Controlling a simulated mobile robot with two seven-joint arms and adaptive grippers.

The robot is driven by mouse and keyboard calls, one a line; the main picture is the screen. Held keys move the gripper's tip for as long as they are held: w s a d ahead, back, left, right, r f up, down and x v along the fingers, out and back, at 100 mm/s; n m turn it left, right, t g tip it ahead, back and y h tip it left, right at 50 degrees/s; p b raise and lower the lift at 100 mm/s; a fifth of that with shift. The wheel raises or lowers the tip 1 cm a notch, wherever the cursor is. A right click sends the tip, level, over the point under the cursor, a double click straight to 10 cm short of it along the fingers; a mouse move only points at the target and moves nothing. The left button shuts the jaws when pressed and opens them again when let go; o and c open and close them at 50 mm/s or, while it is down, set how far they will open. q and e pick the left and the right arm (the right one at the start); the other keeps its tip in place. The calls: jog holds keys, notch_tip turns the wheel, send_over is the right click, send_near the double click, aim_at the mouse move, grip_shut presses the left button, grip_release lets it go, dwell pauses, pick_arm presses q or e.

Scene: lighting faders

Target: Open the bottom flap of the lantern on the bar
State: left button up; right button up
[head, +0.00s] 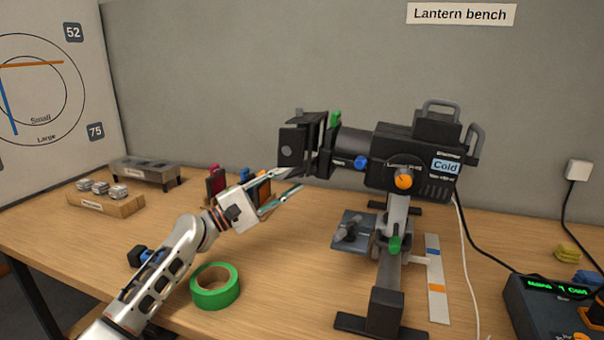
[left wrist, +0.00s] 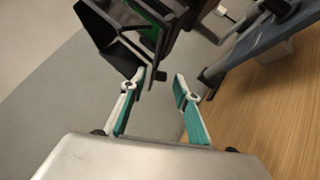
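The black lantern (head: 415,160) sits on top of its stand, its front facing left in the head view. Dark flaps (head: 292,147) stand at its front end; which one is the bottom flap is hard to tell. My left gripper (head: 293,180) is open just below and left of these flaps. In the left wrist view, black flap plates (left wrist: 105,40) lie beyond the fingertips of the left gripper (left wrist: 160,82). A thin dark tab (left wrist: 159,75) shows near the left fingertip; I cannot tell whether they touch. My right gripper is not in view.
Colour-filter frames (head: 217,182) stand behind my left gripper. The lantern's stand (head: 388,300) rises at the right. A control box (head: 545,312) sits at the far right.

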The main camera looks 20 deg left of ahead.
aim_at(301, 174)
pick_arm(q)
jog(key=shift+x, duration=2)
jog(key=shift+f, duration=0.1)
grip_shut()
